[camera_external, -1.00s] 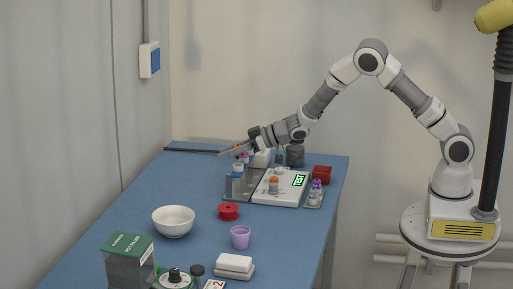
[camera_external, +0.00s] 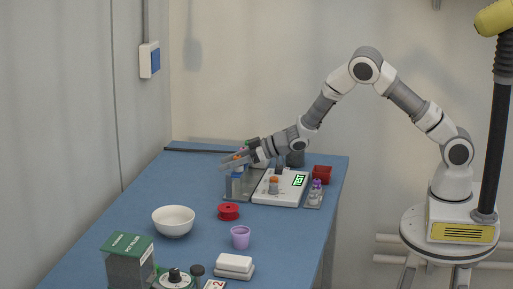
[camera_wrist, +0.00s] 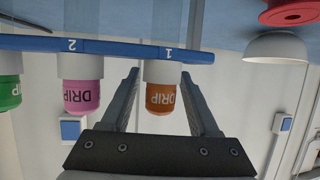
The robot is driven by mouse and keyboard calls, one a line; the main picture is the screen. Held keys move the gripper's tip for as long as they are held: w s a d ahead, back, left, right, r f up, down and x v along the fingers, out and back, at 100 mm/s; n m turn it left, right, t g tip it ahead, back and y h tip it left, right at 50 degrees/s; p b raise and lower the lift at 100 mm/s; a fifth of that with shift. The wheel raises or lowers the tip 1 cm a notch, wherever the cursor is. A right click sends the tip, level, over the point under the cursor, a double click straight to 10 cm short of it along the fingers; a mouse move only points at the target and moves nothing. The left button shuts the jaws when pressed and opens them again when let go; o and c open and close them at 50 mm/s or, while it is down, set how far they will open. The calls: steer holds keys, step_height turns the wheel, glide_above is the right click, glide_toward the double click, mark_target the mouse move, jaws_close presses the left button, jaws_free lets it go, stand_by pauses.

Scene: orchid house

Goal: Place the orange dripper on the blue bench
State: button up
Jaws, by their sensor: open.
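The orange dripper (camera_wrist: 160,98), labelled DRIP, is seated in the blue rack (camera_wrist: 110,48) by the mark 1. In the wrist view it is between the two fingers of my gripper (camera_wrist: 160,74), with a gap visible on each side. My gripper is open; it also shows above the rack in the external view (camera_external: 233,161). A pink dripper (camera_wrist: 80,97) by mark 2 and a green dripper (camera_wrist: 9,92) are in the same rack. The blue bench (camera_external: 185,190) is under everything.
A white scale (camera_external: 282,192) with an orange-topped vial (camera_external: 273,184) stands right of the rack. A red spool (camera_external: 229,211), white bowl (camera_external: 173,221), purple cup (camera_external: 240,237) and white box (camera_external: 235,264) stand nearer. Bench is clear left of the rack.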

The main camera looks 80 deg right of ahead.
steer(key=shift+s+r+p, duration=0.1)
steer(key=shift+p, duration=0.25)
steer(key=s+r+g+h, duration=0.1)
steer(key=s+r, duration=0.5)
steer(key=s, duration=0.5)
steer(key=s+r+m+g+h, duration=0.1)
steer(key=s+r+g, duration=0.1)
steer(key=s+r, duration=0.4)
steer(key=s+r+m+g+h, duration=0.1)
steer(key=s+r, duration=0.5)
steer(key=s, duration=1)
steer(key=shift+s+d+r+g, duration=0.25)
steer(key=shift+r+g, duration=0.05)
steer(key=shift+r, duration=0.1)
steer(key=shift+o, duration=0.5)
steer(key=s+a+g+y, duration=0.1)
steer(key=s+a+g, duration=0.2)
steer(key=s, duration=1)
steer(key=shift+a+r, duration=0.3)
steer(key=shift+a, duration=0.45)
